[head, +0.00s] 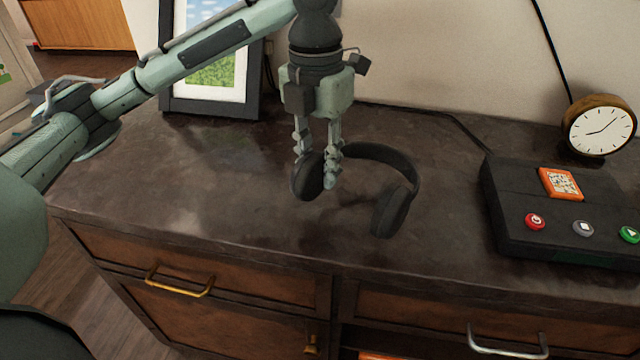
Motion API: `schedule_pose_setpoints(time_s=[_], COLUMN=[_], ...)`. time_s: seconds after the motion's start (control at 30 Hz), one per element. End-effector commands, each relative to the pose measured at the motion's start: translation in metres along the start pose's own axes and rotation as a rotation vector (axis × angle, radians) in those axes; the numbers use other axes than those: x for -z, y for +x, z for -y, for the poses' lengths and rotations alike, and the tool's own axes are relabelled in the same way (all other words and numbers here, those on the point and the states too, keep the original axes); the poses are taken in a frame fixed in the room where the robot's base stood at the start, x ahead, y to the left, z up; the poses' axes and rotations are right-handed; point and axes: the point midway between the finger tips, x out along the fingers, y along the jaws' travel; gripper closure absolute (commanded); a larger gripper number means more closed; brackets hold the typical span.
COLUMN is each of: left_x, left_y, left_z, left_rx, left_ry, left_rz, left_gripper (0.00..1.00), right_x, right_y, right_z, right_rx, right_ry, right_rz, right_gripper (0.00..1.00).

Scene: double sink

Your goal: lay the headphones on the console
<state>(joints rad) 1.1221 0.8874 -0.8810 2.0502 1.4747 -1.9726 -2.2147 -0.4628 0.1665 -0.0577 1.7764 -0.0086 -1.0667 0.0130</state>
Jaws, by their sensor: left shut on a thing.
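The black headphones (392,158) are over the dark top of the console (200,210), near its middle. My left gripper (316,172) points straight down and is shut on the left ear cup of the headphones. The band curves away to the right, and the other ear cup (392,212) is close to the console top. I cannot tell whether the headphones touch the surface. My right gripper does not show.
A framed picture (252,95) stands at the back left. At the right, a black box (515,215) with coloured buttons lies on the console, and a round clock (600,125) is behind it. A black cable runs along the back. The front left of the top is clear.

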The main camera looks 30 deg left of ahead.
Motion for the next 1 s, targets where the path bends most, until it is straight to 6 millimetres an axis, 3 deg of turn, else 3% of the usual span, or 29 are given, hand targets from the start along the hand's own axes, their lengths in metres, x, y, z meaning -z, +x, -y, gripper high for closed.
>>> schedule_pose_setpoints(time_s=[0.37,0.73,0.77,0.9,1.0], left_x=[-0.002,-0.002,-0.002,-0.002,-0.002], left_y=[0.04,0.044,0.044,0.044,0.044], left_z=[-0.001,-0.001,-0.001,-0.001,-0.001], left_rx=[0.0,0.0,-0.001,-0.001,0.0], left_ry=[0.001,0.0,0.0,0.0,0.0], left_rz=[-0.001,0.0,0.0,0.0,0.0], left_gripper=[1.0,1.0,0.69,0.52,0.52], right_x=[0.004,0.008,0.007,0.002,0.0], right_y=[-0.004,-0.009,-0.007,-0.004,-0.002], right_z=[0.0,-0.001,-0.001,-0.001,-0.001], right_rx=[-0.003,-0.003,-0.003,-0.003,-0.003], right_ry=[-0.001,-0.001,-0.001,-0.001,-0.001], right_rz=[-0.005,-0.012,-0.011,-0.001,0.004], right_gripper=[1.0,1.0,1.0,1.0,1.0])
